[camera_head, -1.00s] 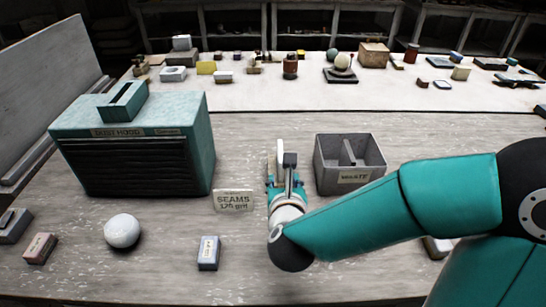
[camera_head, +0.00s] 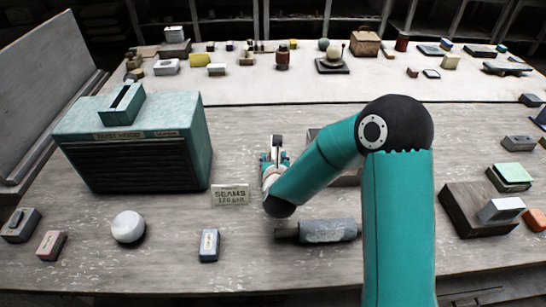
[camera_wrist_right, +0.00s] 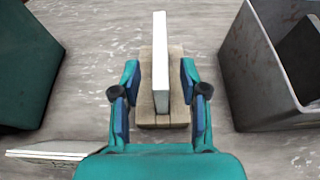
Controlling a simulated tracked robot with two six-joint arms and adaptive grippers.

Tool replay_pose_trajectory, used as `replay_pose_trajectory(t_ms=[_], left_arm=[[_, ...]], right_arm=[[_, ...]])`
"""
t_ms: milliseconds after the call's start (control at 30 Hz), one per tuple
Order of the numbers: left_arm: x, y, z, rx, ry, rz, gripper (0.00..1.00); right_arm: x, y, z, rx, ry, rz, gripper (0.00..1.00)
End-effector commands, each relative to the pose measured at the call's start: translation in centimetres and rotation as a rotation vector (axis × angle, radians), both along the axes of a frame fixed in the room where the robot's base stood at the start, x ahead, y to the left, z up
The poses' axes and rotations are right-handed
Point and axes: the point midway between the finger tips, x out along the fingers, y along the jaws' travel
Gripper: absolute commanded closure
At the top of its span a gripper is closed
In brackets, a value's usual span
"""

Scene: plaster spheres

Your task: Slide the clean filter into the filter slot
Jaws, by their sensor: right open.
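The clean filter, a thin white panel (camera_wrist_right: 160,55), stands upright in a small wooden block (camera_wrist_right: 146,108) in the right wrist view. My right gripper (camera_wrist_right: 160,88) is open, with one finger on each side of the panel and gaps showing. In the head view my right gripper (camera_head: 274,158) is at mid-table, right of the dust hood, and hides most of the filter and block. The teal dust hood (camera_head: 190,120) stands at the left, with the dark filter slot (camera_head: 122,97) in the raised collar on its top. My left gripper is not in view.
A grey waste bin (camera_wrist_right: 245,85) stands just right of the gripper, mostly hidden by my arm in the head view. A small "SEAMS" sign (camera_head: 230,195) stands between hood and gripper. A white sphere (camera_head: 128,227) and a grey cylinder (camera_head: 328,231) lie nearer the front.

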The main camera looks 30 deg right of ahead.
Motion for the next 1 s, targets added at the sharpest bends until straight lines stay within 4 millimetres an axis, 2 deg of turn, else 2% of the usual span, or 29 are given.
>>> replay_pose_trajectory(t_ms=[33, 100, 233, 533, 567, 800, 1000], left_arm=[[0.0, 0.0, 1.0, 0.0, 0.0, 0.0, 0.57], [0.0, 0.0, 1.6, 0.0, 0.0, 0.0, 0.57], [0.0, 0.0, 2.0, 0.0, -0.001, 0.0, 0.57], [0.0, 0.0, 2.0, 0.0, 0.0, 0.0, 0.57], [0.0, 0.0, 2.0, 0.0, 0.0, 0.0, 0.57], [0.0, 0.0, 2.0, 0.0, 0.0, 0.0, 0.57], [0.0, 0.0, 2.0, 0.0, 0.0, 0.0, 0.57]], right_arm=[[0.6, -0.5, 0.1, 0.001, 0.003, -0.003, 0.56], [1.4, -1.0, -0.2, 0.001, 0.003, -0.003, 0.56], [2.7, -1.7, -0.9, 0.0, 0.001, -0.002, 0.56], [3.1, -2.0, -1.3, 0.0, 0.0, -0.001, 0.56], [3.1, -2.0, -1.3, 0.0, 0.0, -0.001, 0.6], [3.1, -2.0, -1.3, -0.001, 0.0, -0.002, 1.0], [3.0, -2.1, -1.2, -0.001, 0.0, -0.002, 1.0]])
